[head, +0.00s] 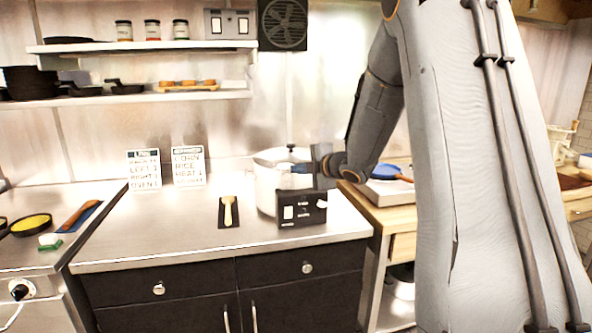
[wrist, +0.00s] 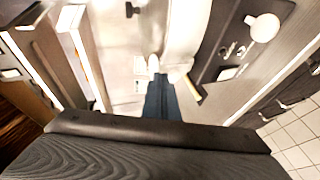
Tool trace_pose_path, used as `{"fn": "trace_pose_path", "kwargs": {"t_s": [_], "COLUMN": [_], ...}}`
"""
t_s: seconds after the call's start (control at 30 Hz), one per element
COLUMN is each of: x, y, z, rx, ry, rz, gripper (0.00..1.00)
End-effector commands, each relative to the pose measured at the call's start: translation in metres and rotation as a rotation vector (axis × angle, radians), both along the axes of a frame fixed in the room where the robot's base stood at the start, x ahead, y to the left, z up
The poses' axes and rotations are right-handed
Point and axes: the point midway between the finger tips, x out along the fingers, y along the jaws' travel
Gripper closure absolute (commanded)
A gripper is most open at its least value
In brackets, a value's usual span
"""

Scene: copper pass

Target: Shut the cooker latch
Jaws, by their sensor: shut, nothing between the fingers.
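The cooker (head: 268,190) is a pale, round pot-like body with a lid, standing on the steel counter behind a black control panel (head: 301,209). In the wrist view the pale cooker body (wrist: 187,28) and the dark panel (wrist: 228,55) with a white knob show just beyond my fingers. My gripper (head: 296,168) is shut and empty, at the cooker's upper right side. Its blue fingers (wrist: 158,84) point at small white pieces by the cooker's edge; I cannot tell whether they touch. A dark bar with a yellow end lies just right of them. I cannot make out the latch for certain.
Two printed signs (head: 187,166) stand at the back wall. A blue utensil (head: 388,173) lies right, behind my arm. Shelves (head: 150,97) hang above. The counter's left middle is clear.

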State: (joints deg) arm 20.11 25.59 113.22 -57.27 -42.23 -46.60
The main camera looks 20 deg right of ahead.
Motion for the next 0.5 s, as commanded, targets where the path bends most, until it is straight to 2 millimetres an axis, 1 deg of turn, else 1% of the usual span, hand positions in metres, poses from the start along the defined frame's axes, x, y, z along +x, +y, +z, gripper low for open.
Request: {"fn": "trace_pose_path", "kwargs": {"t_s": [0.3, 0.5], "x": [0.0, 0.0], "y": [0.002, 0.002], "z": [0.014, 0.016], "rx": [-0.001, -0.001], "ry": [-0.002, -0.002], "rz": [0.002, 0.002], "gripper": [1.0, 1.0]}}
